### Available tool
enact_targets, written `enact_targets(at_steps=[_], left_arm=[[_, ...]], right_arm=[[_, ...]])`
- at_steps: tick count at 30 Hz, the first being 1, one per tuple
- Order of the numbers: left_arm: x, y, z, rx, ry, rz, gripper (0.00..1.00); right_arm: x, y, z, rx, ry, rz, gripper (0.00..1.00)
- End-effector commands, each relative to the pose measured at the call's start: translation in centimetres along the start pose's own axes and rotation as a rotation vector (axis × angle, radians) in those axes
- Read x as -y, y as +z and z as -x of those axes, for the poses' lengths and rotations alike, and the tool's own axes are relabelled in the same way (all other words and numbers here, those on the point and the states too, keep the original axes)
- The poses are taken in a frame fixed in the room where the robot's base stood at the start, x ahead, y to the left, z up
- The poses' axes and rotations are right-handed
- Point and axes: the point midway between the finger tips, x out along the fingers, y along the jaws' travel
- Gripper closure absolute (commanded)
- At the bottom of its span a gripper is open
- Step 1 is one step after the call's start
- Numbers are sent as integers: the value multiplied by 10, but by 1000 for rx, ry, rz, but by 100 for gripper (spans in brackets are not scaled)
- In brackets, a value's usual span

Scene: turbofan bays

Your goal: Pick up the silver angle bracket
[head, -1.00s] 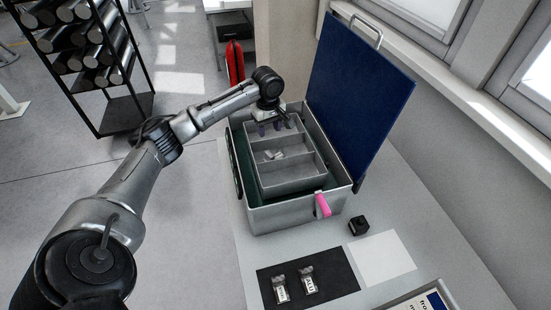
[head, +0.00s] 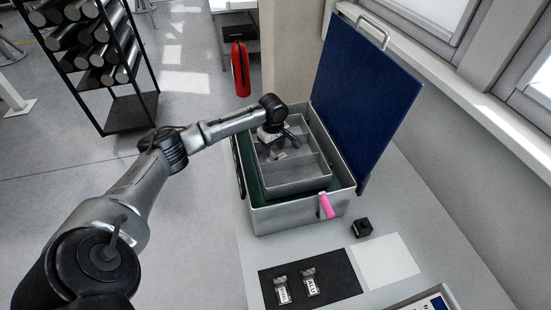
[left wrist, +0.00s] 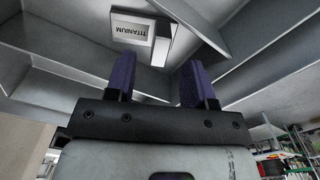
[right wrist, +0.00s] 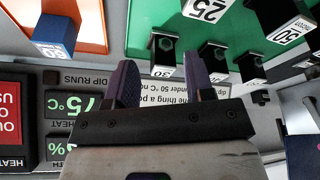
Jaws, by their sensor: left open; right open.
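The silver angle bracket (head: 281,155) lies in a compartment of the grey divided tray (head: 296,187) inside the open toolbox (head: 285,218). In the left wrist view the bracket (left wrist: 143,38) shows a label reading TITANIUM, upside down. My left gripper (left wrist: 158,78) is open with nothing between its purple fingers. It points down into the tray, and the bracket lies just beyond its fingertips, apart from them. In the head view the arm hides most of that gripper's fingers. My right gripper (right wrist: 160,82) is open and empty; it is outside the head view.
The toolbox's blue lid (head: 362,105) stands open at the right. Tray dividers are close around my left fingers. In front are a black mat (head: 340,269) with two labelled pieces, a white sheet (head: 385,260) and a black block (head: 362,227). Green and orange tagged holders (right wrist: 185,20) face my right gripper.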

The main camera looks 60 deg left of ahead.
Motion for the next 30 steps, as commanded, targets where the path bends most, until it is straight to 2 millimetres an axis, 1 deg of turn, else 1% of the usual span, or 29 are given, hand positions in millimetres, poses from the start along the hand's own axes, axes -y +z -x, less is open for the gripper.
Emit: enact_targets(at_steps=[6, 10, 15, 21, 23, 30], left_arm=[[1, -1, -28, 0, -3, 0, 51], [1, -1, -42, 0, -2, -1, 51], [1, -1, -50, 0, -1, -1, 51], [1, -1, -50, -1, -1, -1, 51], [1, -1, -50, -1, -1, -1, 55], [1, -1, -50, -1, -1, -1, 78]], right_arm=[[-2, 1, -1, 1, 5, 7, 52], [-3, 1, -2, 1, 7, 9, 52], [-2, 1, -2, 1, 7, 8, 52], [-2, 1, -2, 1, 4, 6, 52], [-1, 1, -2, 0, 3, 4, 52], [0, 0, -2, 0, -1, -1, 52]])
